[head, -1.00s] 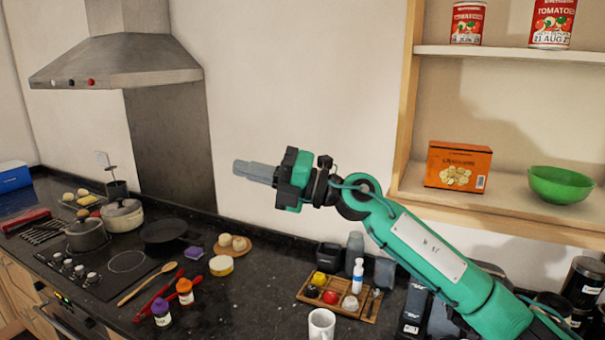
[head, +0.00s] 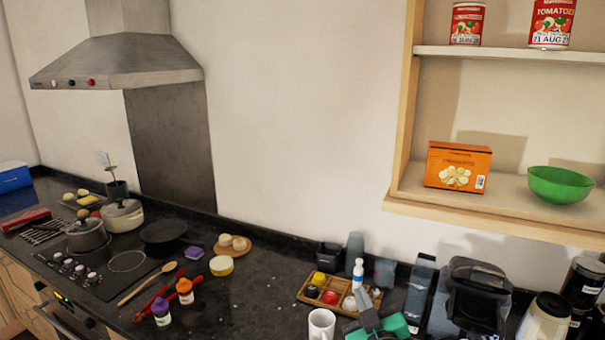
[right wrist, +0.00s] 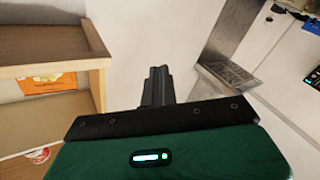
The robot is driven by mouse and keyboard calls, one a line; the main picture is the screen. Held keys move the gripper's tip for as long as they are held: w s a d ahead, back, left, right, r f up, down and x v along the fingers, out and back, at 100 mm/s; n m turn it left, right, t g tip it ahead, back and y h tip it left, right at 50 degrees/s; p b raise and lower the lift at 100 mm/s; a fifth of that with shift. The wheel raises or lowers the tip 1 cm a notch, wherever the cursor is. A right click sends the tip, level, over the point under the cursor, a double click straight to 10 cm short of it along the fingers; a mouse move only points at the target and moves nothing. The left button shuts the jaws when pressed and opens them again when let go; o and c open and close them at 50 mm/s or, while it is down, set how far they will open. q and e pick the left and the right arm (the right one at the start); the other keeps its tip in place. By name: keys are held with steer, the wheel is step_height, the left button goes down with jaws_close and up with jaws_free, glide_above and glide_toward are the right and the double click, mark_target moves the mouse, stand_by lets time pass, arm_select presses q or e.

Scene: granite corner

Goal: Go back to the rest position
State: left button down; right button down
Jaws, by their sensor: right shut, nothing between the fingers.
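My right gripper (head: 366,312) shows at the bottom edge of the head view, low in front of the wooden tray, with only its grey fingers and part of its green body in the picture. In the right wrist view its fingers (right wrist: 157,86) are together, with nothing between them, and point toward the bare wall. My left gripper is in neither view.
A white mug (head: 321,324) stands just left of my right gripper. A wooden tray (head: 311,299) with small items and a white bottle (head: 358,274) are close behind it. A black coffee machine (head: 472,297) stands to the right. An open shelf (head: 500,212) is above.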

steer(key=s+d+f+m+g+h, duration=0.15)
steer(key=s+d+f+g, duration=0.3)
steer(key=s+f, duration=0.55)
steer(key=s+d+f+m+g+h, duration=0.1)
steer(key=s+d+f+m+g, duration=0.3)
steer(key=s+f, duration=0.6)
steer(key=s+d+f+g, duration=0.1)
steer(key=s+f+g, duration=0.15)
steer(key=s, duration=0.35)
steer(key=s+d+f+g, duration=0.1)
steer(key=s+f+g, duration=0.1)
steer(key=s+g, duration=0.35)
steer(key=s+f+n+b, duration=0.1)
steer(key=s+f+b, duration=0.15)
steer(key=f, duration=3.25)
steer(key=s+d+f+b, duration=0.1)
steer(key=s+d+f, duration=0.2)
steer(key=s+f, duration=1.6)
steer(key=shift+d+f+g+b, duration=0.2)
steer(key=shift+f+g+b, duration=0.15)
steer(key=shift+f+g, duration=0.15)
